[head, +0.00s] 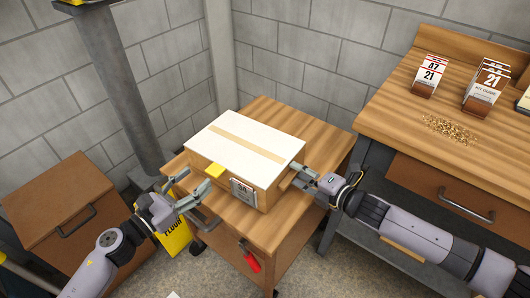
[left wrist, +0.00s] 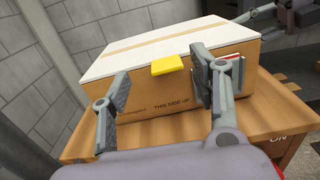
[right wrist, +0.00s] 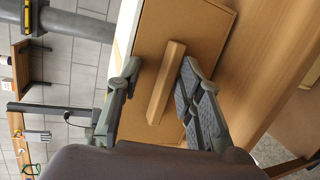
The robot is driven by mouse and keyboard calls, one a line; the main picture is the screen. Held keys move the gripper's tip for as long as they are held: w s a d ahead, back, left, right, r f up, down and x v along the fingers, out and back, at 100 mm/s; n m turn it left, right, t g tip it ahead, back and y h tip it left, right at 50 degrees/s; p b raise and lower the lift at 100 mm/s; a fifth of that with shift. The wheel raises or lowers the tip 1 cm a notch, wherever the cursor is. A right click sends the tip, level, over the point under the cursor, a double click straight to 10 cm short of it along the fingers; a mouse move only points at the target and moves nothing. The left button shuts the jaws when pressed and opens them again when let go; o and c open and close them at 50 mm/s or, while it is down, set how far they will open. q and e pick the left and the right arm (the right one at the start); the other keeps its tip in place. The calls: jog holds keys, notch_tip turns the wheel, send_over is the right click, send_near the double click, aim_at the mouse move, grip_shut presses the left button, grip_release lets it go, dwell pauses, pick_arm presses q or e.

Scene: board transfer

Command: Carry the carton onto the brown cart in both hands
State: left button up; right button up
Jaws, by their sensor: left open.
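A cardboard carton (head: 232,138) with a white top and a tan tape strip sits on a wood-topped wheeled unit (head: 330,152). A yellow tab (head: 215,171) sticks out of its near left face, and it also shows in the left wrist view (left wrist: 167,65). My left gripper (head: 191,183) is open in front of that face, its fingers either side of the tab with gaps. My right gripper (head: 297,175) is open at the carton's right face. In the right wrist view a wooden bar (right wrist: 165,85) on that face lies between its fingers, closer to one.
A brown cabinet (head: 62,212) with a dark handle stands at the left beside a grey post (head: 118,85). A wooden bench (head: 395,100) at the right holds card stands (head: 430,74) and scattered grains (head: 452,128). A red-handled item (head: 250,258) hangs on the unit's front.

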jog(key=shift+s+d, duration=0.1)
jog(key=shift+d, duration=0.05)
pick_arm(q)
jog(key=shift+v, duration=0.95)
pick_arm(e)
jog(key=v, duration=1.1)
jog(key=shift+s+d, duration=0.15)
jog(key=shift+s, duration=0.2)
jog(key=shift+r, duration=0.15)
